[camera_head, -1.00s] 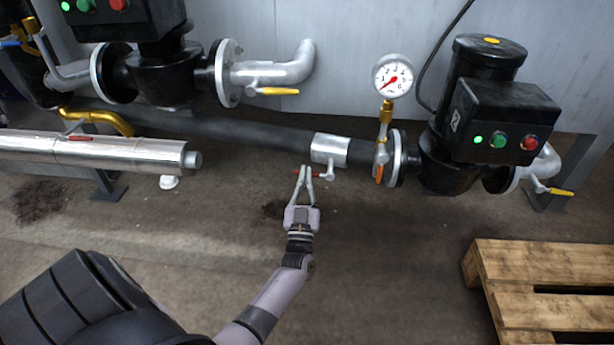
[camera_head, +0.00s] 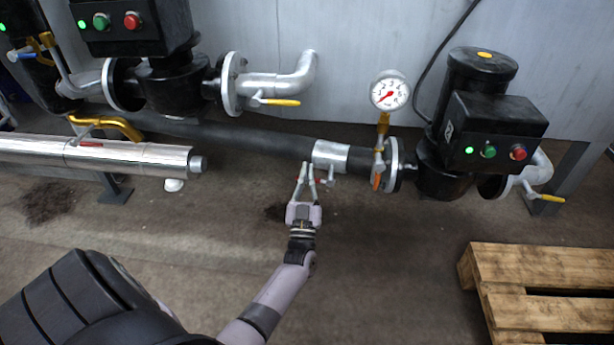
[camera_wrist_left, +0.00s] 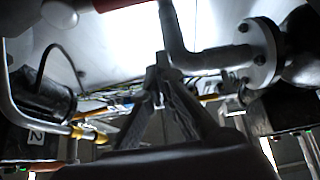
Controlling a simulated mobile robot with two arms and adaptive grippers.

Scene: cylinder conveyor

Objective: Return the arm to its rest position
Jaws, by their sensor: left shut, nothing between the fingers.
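My left gripper (camera_head: 308,166) is shut and empty in the head view. Its fingertips are just in front of the silver valve fitting (camera_head: 329,153) on the black pipe, close to a small red handle (camera_head: 322,182). Whether the fingers touch the handle cannot be told. In the left wrist view the two fingers (camera_wrist_left: 157,62) come together at their tips with nothing held, and a red bar (camera_wrist_left: 120,3) crosses the top edge. My right gripper is not in view.
A black pump (camera_head: 468,130) with a pressure gauge (camera_head: 390,91) stands to the right. A wooden pallet (camera_head: 500,262) lies at lower right. A shiny pipe (camera_head: 110,154) runs at left.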

